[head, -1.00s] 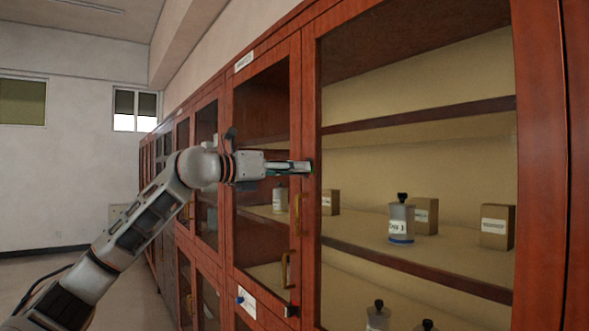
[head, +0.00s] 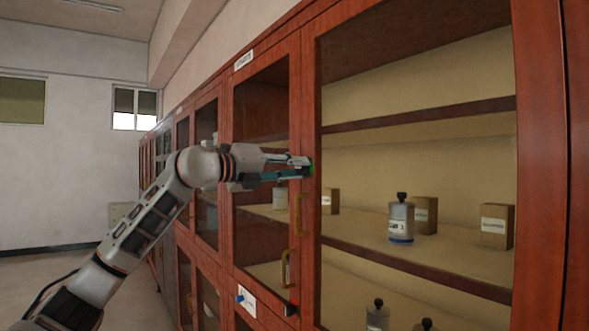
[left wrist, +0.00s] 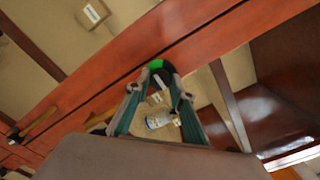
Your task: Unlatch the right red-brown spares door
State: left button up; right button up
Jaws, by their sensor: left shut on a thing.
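The red-brown cabinet's right glass door (head: 541,190) fills the right of the head view and looks closed. A small black-and-green latch (head: 310,167) sits high on the frame where the two doors meet. It also shows in the left wrist view (left wrist: 160,68), between the fingertips. My left gripper (head: 303,168) is shut on this latch, its fingers partly hiding it. In the left wrist view my left gripper (left wrist: 158,84) reaches to the door frame. My right gripper is in neither view.
Brass handles (head: 285,268) hang on the doors, with a red-and-black latch (head: 291,309) lower down. Behind the glass are a grey bottle (head: 401,220) and boxes (head: 496,226). A label (head: 244,60) is above. Floor at the left is clear.

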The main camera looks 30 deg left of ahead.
pick_arm(q)
jog(key=shift+r, duration=0.1)
dwell(0.3)
jog(key=o, duration=1.1)
jog(key=v, duration=1.2)
jog(key=shift+d, duration=0.1)
